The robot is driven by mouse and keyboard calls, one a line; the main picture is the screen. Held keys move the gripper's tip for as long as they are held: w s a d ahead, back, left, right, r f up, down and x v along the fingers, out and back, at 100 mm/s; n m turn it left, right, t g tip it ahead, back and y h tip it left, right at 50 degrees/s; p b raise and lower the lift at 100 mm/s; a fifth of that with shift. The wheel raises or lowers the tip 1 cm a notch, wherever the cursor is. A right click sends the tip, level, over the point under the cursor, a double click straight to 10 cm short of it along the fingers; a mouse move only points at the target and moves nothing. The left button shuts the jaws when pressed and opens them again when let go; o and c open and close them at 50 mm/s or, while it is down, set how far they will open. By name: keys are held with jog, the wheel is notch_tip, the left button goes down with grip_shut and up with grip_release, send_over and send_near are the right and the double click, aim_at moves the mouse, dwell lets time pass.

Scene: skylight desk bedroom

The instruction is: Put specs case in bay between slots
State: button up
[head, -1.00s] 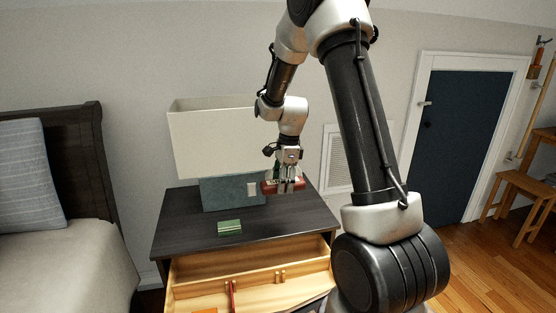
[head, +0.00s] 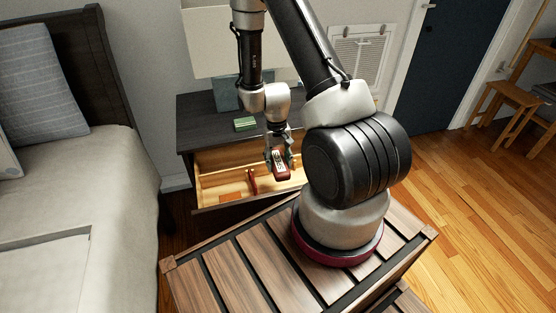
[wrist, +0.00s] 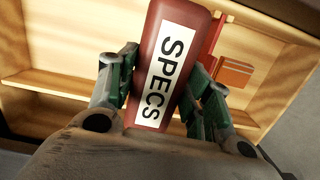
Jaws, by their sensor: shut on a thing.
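The specs case (head: 282,173) is dark red with a white label reading SPECS, which shows large in the wrist view (wrist: 163,70). My gripper (head: 279,161) is shut on it, with one finger on each long side. It holds the case over the right part of the open wooden drawer (head: 212,181). In the wrist view my gripper (wrist: 160,88) grips the case near its middle, and the case hides part of the drawer behind it. A light wooden divider (wrist: 62,82) runs across the drawer. I cannot clearly make out the slots or the bay between them.
A red upright piece (head: 252,182) and an orange block (head: 230,197) are in the drawer, left of the case. A green box (head: 245,124) lies on the dark nightstand top (head: 200,126). A lamp (head: 212,40) stands behind. The bed (head: 110,190) is at left.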

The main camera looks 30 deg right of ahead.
jog(key=shift+n, duration=0.3)
jog(key=shift+f, duration=0.1)
notch_tip(320, 180, down, 6)
dwell(0.9)
jog(key=shift+f, duration=3.75)
dwell(1.8)
jog(key=o, duration=1.1)
jog(key=c, duration=0.3)
